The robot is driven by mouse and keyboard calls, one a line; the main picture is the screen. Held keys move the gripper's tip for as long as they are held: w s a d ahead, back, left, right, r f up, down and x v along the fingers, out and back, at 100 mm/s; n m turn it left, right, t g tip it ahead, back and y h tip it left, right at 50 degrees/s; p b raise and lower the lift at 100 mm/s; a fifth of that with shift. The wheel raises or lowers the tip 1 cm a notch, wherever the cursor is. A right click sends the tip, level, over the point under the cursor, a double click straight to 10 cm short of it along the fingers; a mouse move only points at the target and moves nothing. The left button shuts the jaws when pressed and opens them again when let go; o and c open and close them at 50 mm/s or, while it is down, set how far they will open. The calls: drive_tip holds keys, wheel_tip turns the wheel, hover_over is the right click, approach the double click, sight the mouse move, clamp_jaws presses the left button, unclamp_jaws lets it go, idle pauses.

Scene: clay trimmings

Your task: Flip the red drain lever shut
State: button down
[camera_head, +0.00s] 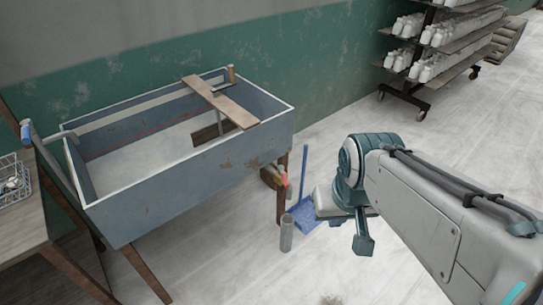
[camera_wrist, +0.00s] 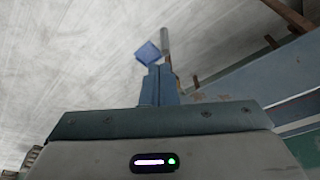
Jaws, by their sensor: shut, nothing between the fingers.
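The lever cannot be made out clearly there; the fingers hide part of that area.
A grey cylinder (camera_head: 286,233) stands on the floor near the trough's front right leg (camera_head: 281,202). A blue dustpan (camera_head: 304,216) lies beside it, its handle upright. A board (camera_head: 220,102) crosses the trough. A rack (camera_head: 415,85) stands at the back right. The right floor is mostly open.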

drive_tip(key=shift+d, duration=0.1)
drive_tip(key=w+a+f+m+y+b, duration=0.2)
drive_tip(key=w+f+y+b, duration=0.7)
drive_tip(key=w+f+b, duration=1.35)
drive_tip(key=w+d+f+m+t+y+b, duration=0.3)
drive_tip(key=w+d+f+t, duration=0.4)
drive_tip(key=w+d+f, duration=0.7)
drive_tip(key=w+f+m+b, duration=0.1)
drive_tip(key=w+b, duration=0.1)
drive_tip(key=w, duration=0.2)
drive_tip(key=shift+w+f+y, duration=0.2)
drive_tip(key=shift+f+y, duration=0.15)
drive_tip(key=shift+y, duration=0.05)
